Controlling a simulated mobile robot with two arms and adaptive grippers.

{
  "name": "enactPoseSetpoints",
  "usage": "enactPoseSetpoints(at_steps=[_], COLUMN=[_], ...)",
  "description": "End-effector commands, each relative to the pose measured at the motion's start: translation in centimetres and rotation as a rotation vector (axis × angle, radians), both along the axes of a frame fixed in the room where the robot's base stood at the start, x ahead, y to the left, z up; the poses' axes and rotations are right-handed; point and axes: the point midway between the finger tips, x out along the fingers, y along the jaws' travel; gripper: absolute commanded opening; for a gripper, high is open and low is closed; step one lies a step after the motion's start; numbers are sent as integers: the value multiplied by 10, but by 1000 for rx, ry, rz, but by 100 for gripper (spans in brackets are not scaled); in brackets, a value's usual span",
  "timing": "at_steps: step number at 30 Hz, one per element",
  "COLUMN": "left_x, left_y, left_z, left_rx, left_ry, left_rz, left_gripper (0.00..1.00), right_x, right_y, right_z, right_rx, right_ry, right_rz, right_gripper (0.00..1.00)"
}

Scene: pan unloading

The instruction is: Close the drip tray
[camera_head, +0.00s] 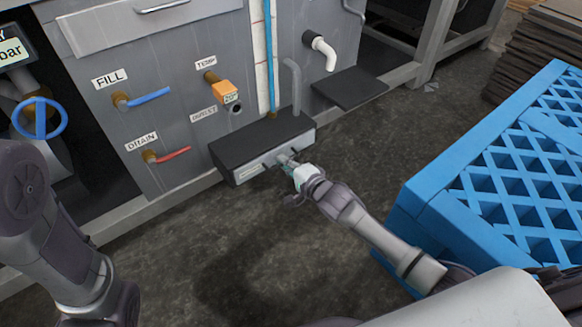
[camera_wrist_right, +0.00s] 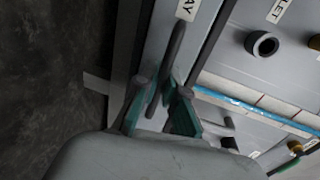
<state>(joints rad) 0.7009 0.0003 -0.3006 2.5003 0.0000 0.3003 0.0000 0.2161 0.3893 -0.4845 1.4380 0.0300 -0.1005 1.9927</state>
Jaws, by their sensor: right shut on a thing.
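The drip tray (camera_head: 240,147) is a dark-topped box with a pale labelled front, sticking out low from the grey machine. Its dark bar handle (camera_head: 268,160) runs along the front. My right gripper (camera_head: 287,162) is at the handle, shut on it. In the right wrist view, the handle (camera_wrist_right: 174,52) passes between the green-padded fingers of my right gripper (camera_wrist_right: 158,105). The fingers partly hide the handle, and how far the tray is pulled out is hard to tell. My left arm shows at the left edge of the head view, but its gripper is out of view.
Red (camera_head: 172,154) and blue (camera_head: 148,97) valve levers and an orange knob (camera_head: 223,92) are on the machine panel. A grey pipe (camera_head: 296,85) stands behind the tray. A blue lattice crate (camera_head: 440,215) is at the right. The floor before the tray is clear.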

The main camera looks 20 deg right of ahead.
Motion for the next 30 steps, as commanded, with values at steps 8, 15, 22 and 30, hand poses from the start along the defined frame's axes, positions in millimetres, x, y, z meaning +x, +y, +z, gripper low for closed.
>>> enactPoseSetpoints(at_steps=[8,15,22,30], left_x=[0,1,1,1], left_y=[0,0,0,0], left_z=[1,1,1,1], left_rx=[0,0,0,-2], left_ry=[1,1,2,5], left_rz=[1,1,1,0], left_gripper=[21,21,21,21], right_x=[7,7,7,-9], right_y=[2,2,2,-3], right_z=[0,0,1,2], right_rx=[-2,-2,-1,1], right_ry=[1,0,-1,1], right_rz=[-2,-2,0,0], right_gripper=[0,34,34,34])
